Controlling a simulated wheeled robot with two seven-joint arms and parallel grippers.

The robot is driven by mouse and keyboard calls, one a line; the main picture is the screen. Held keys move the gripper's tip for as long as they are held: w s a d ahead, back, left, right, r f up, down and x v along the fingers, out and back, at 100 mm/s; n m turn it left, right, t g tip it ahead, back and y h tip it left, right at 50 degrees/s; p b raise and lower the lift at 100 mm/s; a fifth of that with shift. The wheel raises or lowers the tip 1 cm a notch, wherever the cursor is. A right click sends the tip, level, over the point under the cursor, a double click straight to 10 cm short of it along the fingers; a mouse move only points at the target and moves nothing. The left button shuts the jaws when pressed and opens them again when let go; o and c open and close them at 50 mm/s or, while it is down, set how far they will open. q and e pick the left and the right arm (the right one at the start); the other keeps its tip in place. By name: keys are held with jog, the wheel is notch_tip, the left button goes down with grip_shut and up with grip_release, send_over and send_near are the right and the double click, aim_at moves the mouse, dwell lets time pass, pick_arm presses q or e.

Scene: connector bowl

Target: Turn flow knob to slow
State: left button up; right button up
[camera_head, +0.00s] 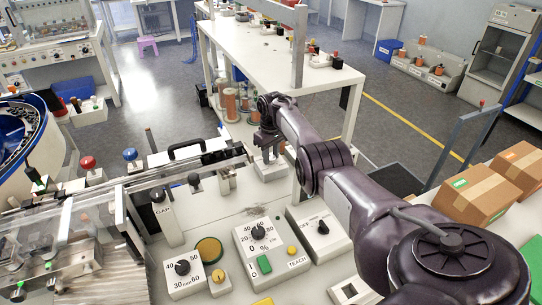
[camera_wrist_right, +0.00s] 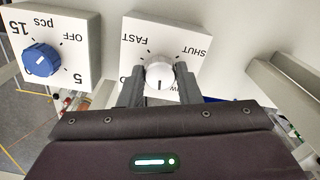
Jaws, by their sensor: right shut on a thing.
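The flow knob is a round white knob (camera_wrist_right: 160,75) on a white box with upside-down labels FAST, SHUT and a partly hidden one ending in OW. A short dark mark on the knob points down in the right wrist view. My right gripper (camera_wrist_right: 160,84) has one dark finger on each side of the knob and is shut on it. In the head view the right gripper (camera_head: 268,148) is lowered at the box (camera_head: 270,170) at the panel's far side, and it hides the knob. My left gripper is not in view.
A blue knob (camera_wrist_right: 41,60) on another white box, marked OFF, 5 and 15 pcs, sits beside the flow box. In the head view, dial boxes (camera_head: 258,240) stand nearer on the panel. A rail machine (camera_head: 130,195) lies left. Cardboard boxes (camera_head: 475,187) stand right.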

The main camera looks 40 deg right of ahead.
aim_at(271, 157)
jog(key=n+b, duration=0.1)
jog(key=n, duration=0.3)
jog(key=shift+w+r, duration=0.1)
jog(key=shift+w, duration=0.05)
jog(key=shift+n+b, duration=0.45)
jog(key=shift+n, duration=1.05)
jog(key=shift+r, duration=0.1)
jog(key=o, duration=1)
jog(key=shift+c, duration=0.2)
jog(key=shift+r, duration=0.35)
notch_tip(271, 157, up, 7)
jog(key=shift+f+p, duration=0.1)
jog(key=shift+p, duration=0.4)
